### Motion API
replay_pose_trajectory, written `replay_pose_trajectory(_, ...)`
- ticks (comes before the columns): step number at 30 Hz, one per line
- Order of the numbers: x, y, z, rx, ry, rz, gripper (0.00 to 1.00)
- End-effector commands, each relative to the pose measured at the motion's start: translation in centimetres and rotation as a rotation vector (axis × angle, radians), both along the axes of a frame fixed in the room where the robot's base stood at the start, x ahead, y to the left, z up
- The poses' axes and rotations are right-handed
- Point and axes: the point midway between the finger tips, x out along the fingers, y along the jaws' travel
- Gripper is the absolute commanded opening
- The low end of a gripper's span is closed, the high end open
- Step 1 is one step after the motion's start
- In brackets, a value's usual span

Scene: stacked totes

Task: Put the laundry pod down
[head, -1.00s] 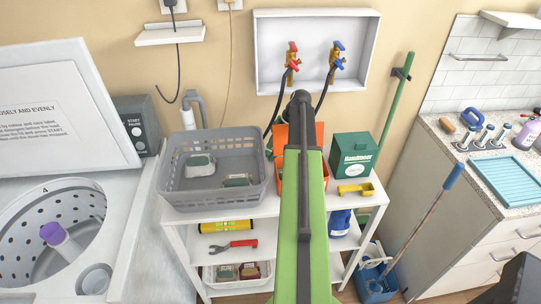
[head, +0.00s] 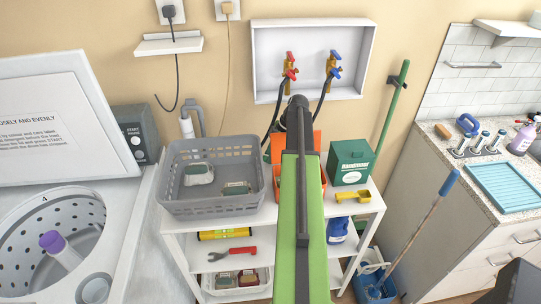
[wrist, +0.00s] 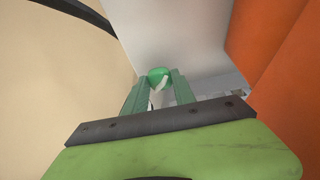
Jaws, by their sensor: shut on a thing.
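The laundry pod (wrist: 159,73), green with a white part, sits between the two green fingertips of my gripper (wrist: 160,84) in the wrist view. My gripper is shut on it. A pale surface lies beyond the pod; I cannot tell whether the pod touches it. In the head view my arm runs up the middle, over the white shelf unit, and hides the gripper and the pod.
A grey basket (head: 180,207) with two green-and-white items stands on the white shelf unit (head: 345,208). An orange container (wrist: 288,70) is close on the right in the wrist view. A green box (head: 351,164) and yellow scoop (head: 352,196) stand right of my arm.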

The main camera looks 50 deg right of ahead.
Motion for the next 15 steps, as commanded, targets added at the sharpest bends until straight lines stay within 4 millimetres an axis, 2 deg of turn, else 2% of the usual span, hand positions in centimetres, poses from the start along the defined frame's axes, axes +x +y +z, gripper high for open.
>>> replay_pose_trajectory(15, -8.1, -9.9, 0.1, 0.0, 0.0, -0.004, 0.0)
